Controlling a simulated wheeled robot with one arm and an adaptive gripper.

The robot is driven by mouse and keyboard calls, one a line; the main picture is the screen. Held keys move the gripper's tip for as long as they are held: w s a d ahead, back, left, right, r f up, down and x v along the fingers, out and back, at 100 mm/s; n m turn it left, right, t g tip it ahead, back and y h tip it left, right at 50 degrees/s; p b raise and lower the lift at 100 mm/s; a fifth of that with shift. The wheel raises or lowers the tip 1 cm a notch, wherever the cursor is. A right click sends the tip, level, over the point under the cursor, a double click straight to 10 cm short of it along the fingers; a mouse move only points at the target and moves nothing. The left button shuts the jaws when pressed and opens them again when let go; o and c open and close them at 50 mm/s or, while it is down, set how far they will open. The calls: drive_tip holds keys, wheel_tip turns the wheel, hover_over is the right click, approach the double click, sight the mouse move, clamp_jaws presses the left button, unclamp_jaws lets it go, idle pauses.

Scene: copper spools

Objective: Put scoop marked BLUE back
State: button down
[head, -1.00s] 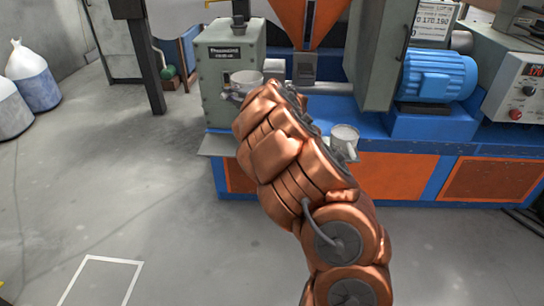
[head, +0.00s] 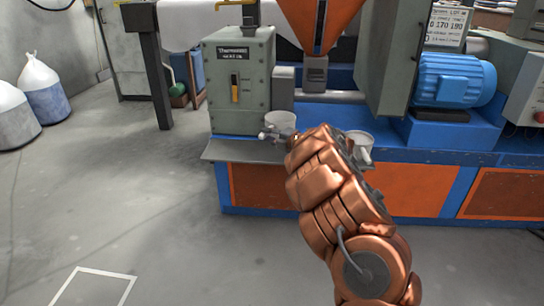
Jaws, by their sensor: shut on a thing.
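A pale grey cup-shaped scoop (head: 281,121) is at the end of my arm, above or on the grey ledge (head: 228,151) of the machine; I cannot tell whether it touches the ledge. My gripper (head: 272,135) is shut on this scoop, low on its near side. My wrist covers part of the grip. A second pale scoop (head: 358,143) with a handle stands on the ledge just right of my arm, partly hidden by it. No BLUE marking is readable on either scoop.
A grey-green control box (head: 240,95) stands behind the ledge. An orange hopper (head: 318,22) hangs above the middle. A blue motor (head: 454,80) sits to the right. White sacks (head: 42,85) stand at far left. The floor in front is clear.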

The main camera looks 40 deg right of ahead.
wheel_tip(320, 180, down, 7)
drive_tip(key=b, duration=0.2)
drive_tip(key=shift+f, duration=0.1)
drive_tip(key=c, duration=1)
unclamp_jaws()
drive_tip(key=p+v, duration=0.3)
drive_tip(key=v, duration=0.9)
drive_tip(key=shift+a+p, duration=0.1)
drive_tip(key=shift+p, duration=0.2)
